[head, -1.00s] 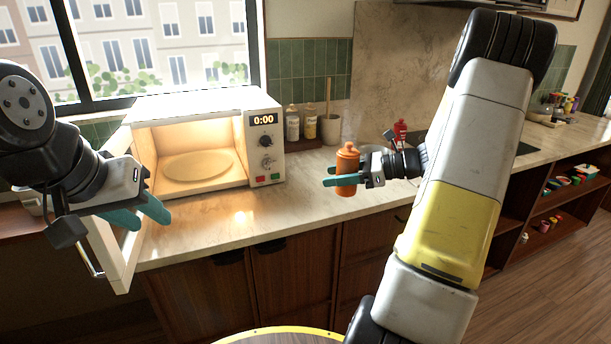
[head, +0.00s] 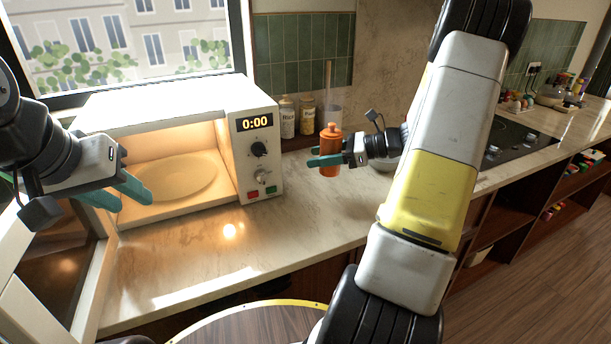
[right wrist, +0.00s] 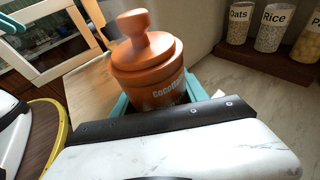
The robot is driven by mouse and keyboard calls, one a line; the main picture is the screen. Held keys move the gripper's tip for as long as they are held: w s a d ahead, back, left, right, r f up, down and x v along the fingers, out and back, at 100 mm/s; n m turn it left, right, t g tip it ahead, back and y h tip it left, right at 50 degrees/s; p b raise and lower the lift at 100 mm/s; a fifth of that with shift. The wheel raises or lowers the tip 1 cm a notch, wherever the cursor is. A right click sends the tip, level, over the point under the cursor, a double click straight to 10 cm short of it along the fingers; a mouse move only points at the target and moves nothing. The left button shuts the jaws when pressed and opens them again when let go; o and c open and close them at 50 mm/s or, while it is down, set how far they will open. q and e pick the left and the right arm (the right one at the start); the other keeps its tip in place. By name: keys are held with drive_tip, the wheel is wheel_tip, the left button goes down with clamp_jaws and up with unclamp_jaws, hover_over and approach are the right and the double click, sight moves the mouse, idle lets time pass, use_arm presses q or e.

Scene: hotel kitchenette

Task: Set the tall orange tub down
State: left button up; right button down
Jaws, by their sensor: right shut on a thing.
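The tall orange tub (head: 330,150) is upright with its knobbed lid on, held by my right gripper (head: 326,160) over the counter beside the microwave's right side. In the right wrist view the tub (right wrist: 147,60) shows part of its label between the teal fingers. Whether its base touches the counter I cannot tell. My left gripper (head: 122,198) is in front of the open microwave (head: 258,160), with its teal fingers apart and nothing visible between them.
The microwave door stands open at the left. Labelled jars (head: 287,118) stand on a small shelf behind the tub, and also show in the right wrist view (right wrist: 275,28). The marble counter (head: 300,215) is clear in front. A cooktop (head: 512,140) lies to the right.

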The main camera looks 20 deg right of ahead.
wheel_tip(320, 180, down, 8)
drive_tip(key=shift+f, duration=0.1)
idle(0.4)
drive_tip(key=c, duration=0.6)
unclamp_jaws()
drive_tip(key=shift+s+d, duration=0.15)
drive_tip(key=shift+d, duration=0.1)
drive_tip(key=v, duration=1.1)
drive_tip(key=shift+s+d, duration=0.15)
